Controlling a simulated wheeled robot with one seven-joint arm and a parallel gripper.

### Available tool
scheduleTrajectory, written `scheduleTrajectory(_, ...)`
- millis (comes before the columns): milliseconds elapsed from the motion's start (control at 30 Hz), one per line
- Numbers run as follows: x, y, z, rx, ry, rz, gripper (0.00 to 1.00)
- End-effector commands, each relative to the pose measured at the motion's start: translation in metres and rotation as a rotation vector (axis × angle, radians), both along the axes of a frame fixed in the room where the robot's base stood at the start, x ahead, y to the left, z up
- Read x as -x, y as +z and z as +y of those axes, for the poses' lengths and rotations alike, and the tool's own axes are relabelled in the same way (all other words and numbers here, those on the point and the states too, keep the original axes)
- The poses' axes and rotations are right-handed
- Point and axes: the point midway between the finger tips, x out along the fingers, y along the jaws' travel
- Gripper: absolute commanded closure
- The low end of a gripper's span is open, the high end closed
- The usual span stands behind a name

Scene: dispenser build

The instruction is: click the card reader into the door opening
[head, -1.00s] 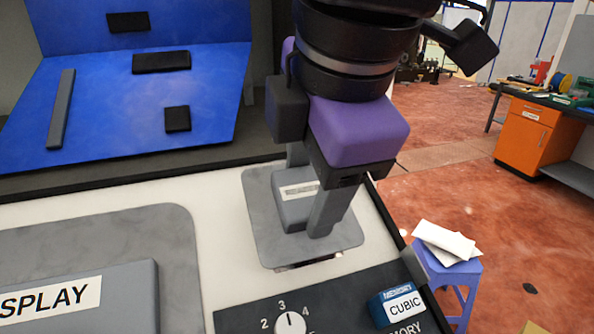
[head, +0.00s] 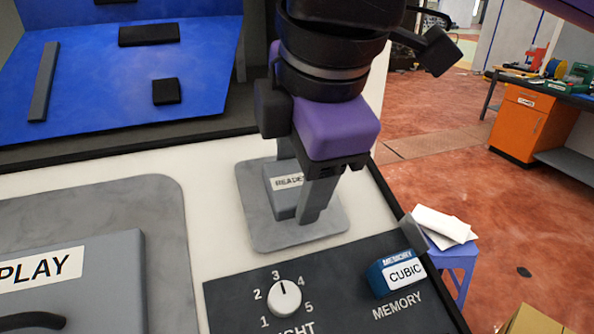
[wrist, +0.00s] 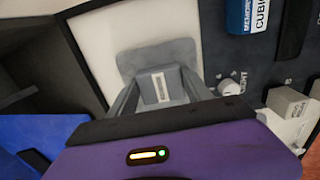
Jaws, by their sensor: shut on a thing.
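The card reader is a grey block with a white label on a flat grey plate (head: 262,225). In the head view its labelled block (head: 283,188) sits between the fingers of my gripper (head: 297,200), which is shut on it. The plate lies against the white door panel (head: 215,205), and no gap shows along its near edge. The plate covers the door opening, so the opening is hidden. In the wrist view the block (wrist: 161,88) is between both fingers, with the plate (wrist: 180,50) around it. I cannot tell whether it is clicked in.
A dark panel with a white knob (head: 284,298) and a blue CUBIC memory block (head: 392,274) lies nearest the plate. A grey display unit (head: 75,285) is at left. A blue board (head: 110,85) with black pieces stands behind. A stool (head: 455,262) is at right.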

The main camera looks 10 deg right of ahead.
Motion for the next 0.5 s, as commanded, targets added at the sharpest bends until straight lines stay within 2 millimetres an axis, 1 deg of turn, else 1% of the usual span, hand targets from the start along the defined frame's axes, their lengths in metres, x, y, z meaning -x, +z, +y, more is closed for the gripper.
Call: scheduleTrajectory(500,0.0020,0.0055,0.0005,-0.003,0.001,0.000,0.91)
